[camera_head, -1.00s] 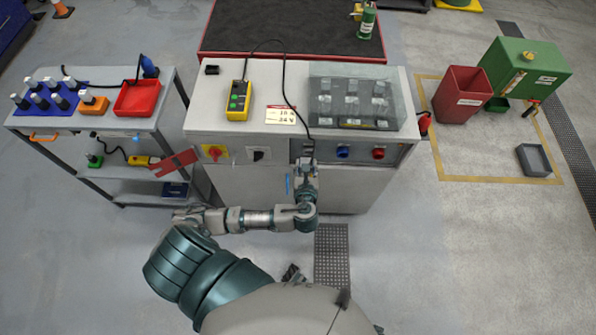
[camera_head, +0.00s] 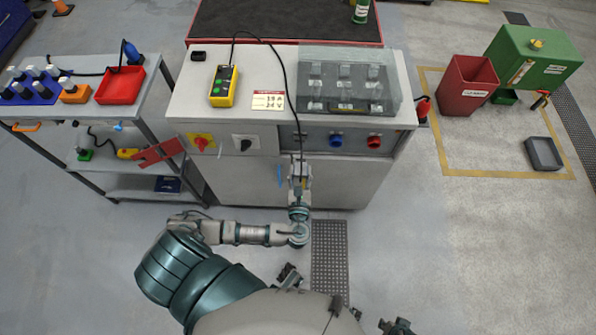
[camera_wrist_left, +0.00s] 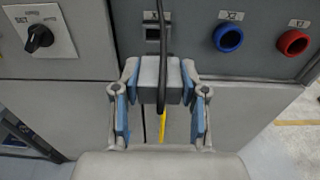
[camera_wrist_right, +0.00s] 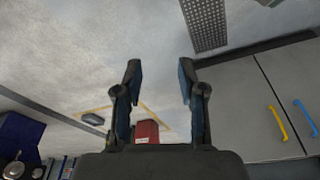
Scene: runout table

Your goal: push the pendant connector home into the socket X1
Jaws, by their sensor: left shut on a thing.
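The pendant connector (camera_wrist_left: 160,80) is a grey block with a black cable running up from it. My left gripper (camera_head: 300,174) is shut on it, its blue-padded fingers at the block's two sides in the left wrist view. The dark rectangular socket (camera_wrist_left: 153,33) is in the cabinet's front panel, just above the connector in that view; its label is too small to read surely. The connector is apart from it. In the head view, the socket lies behind the cable. My right gripper (camera_wrist_right: 160,72) is open and empty, facing the floor.
A blue round socket (camera_head: 336,140) and a red one (camera_head: 373,142) sit right of the rectangular socket. A black rotary switch (camera_head: 245,143) is to its left. The yellow pendant (camera_head: 223,86) lies on the cabinet top, its cable draped down the front. A trolley (camera_head: 160,95) stands left.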

